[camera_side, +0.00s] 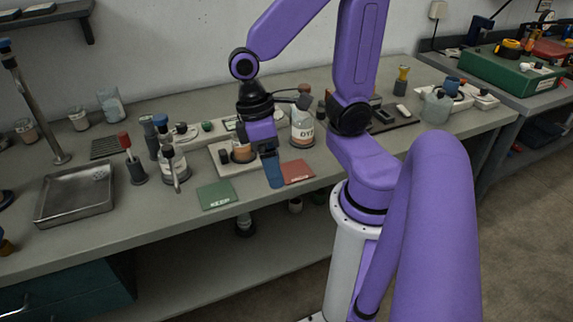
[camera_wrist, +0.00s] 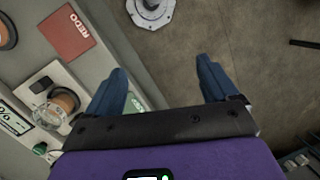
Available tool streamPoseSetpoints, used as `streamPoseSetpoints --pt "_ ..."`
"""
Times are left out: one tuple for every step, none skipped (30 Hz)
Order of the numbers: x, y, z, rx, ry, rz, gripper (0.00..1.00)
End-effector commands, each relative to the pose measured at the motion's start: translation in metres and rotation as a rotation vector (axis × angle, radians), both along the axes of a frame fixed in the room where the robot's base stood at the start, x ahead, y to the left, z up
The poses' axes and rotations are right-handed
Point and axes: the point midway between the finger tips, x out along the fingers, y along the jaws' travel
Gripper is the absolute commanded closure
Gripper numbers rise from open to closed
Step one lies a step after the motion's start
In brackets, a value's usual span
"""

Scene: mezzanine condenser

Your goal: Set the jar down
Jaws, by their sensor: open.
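My gripper (camera_side: 272,170) is open and empty, its blue fingers pointing down near the bench's front edge. Other jars stand at the back left, one with brown contents (camera_side: 78,119); I cannot tell which jar the task means.
A red REDO card (camera_wrist: 70,32) and a green KEEP card (camera_side: 218,195) lie near the front edge. A labelled bottle (camera_side: 302,130) stands behind my gripper. Dropper bottles (camera_side: 172,162) and a metal tray (camera_side: 75,208) are to the left.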

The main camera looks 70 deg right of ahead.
Motion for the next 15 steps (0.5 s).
streamPoseSetpoints --pt "-0.007 0.004 0.003 0.008 -0.045 0.103 0.13" --pt "-0.011 0.005 0.004 0.014 -0.071 0.160 0.13" --pt "-0.015 0.008 0.006 0.020 -0.103 0.232 0.13" --pt "-0.018 0.009 0.007 0.027 -0.126 0.283 0.13" --pt "-0.021 0.011 0.008 0.032 -0.147 0.332 0.13" --pt "-0.025 0.012 0.009 0.040 -0.171 0.391 0.13" --pt "-0.027 0.014 0.011 0.047 -0.190 0.430 0.13" --pt "-0.029 0.015 0.011 0.052 -0.205 0.466 0.13" --pt "-0.032 0.016 0.013 0.059 -0.222 0.505 0.13" --pt "-0.033 0.017 0.013 0.063 -0.233 0.531 0.13" --pt "-0.035 0.018 0.014 0.066 -0.241 0.550 0.13" --pt "-0.036 0.018 0.014 0.070 -0.250 0.572 0.13" --pt "-0.037 0.019 0.014 0.072 -0.255 0.583 0.13" --pt "-0.037 0.019 0.015 0.073 -0.260 0.592 0.13" --pt "-0.037 0.019 0.015 0.075 -0.263 0.599 0.13"
